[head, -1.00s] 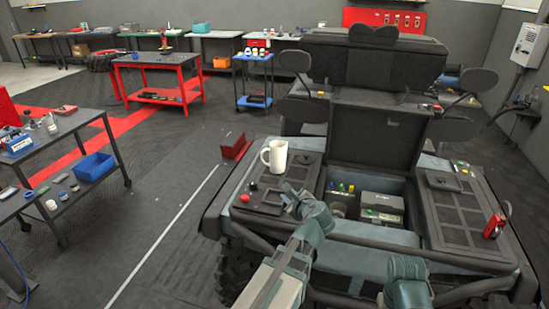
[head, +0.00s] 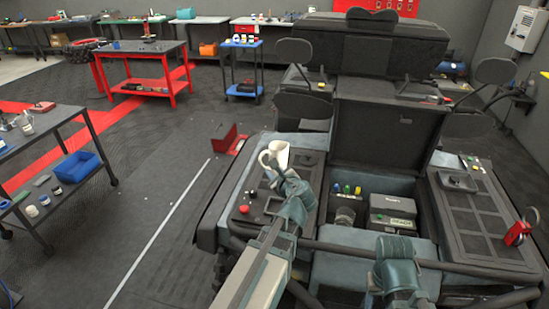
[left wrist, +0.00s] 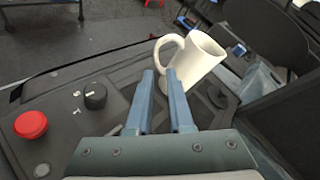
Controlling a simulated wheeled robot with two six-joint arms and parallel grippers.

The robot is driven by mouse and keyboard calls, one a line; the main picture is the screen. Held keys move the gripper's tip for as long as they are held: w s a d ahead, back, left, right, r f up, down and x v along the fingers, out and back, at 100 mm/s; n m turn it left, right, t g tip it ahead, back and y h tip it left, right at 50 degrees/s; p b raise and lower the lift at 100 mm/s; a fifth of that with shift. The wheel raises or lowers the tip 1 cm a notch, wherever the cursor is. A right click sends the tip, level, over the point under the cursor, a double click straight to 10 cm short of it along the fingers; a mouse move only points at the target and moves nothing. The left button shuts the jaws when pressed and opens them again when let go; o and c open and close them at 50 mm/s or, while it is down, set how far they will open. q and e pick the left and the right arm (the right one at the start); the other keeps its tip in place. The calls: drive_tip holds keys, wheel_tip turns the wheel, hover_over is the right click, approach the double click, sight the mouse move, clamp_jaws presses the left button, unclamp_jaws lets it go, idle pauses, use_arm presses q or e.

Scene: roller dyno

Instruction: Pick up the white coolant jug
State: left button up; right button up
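The white coolant jug (head: 279,154) stands upright on the left dark panel of the vehicle, with its handle on the left. In the left wrist view the jug (left wrist: 198,60) is just beyond my fingertips, its handle loop facing them. My left gripper (head: 271,168) is right at the jug's near side, partly overlapping its lower part. In the left wrist view the two blue fingers of the left gripper (left wrist: 160,74) are apart with nothing seen between them. Whether a tip touches the handle I cannot tell. My right arm shows at the bottom, but its gripper does not.
A red button (left wrist: 31,124) and a black knob (left wrist: 95,96) are on the panel near my left gripper. The open bay (head: 371,208) with dark boxes lies to the right, under a raised lid (head: 385,140). A red padlock (head: 517,233) sits far right.

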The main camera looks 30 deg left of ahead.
use_arm(q)
drive_tip(key=b+x, duration=0.2)
drive_tip(key=x, duration=0.4)
drive_tip(key=shift+w+a+f, duration=0.2)
drive_tip(key=shift+f, duration=0.05)
drive_tip(key=shift+w+a+f, duration=0.15)
drive_tip(key=shift+w+a, duration=0.3)
drive_tip(key=shift+a, duration=0.1)
drive_tip(key=shift+a, duration=0.1)
drive_tip(key=b+x, duration=0.1)
drive_tip(key=x, duration=0.4)
drive_tip(key=shift+a+b, duration=0.2)
drive_tip(key=shift+b, duration=0.2)
drive_tip(key=shift+s, duration=0.1)
clamp_jaws()
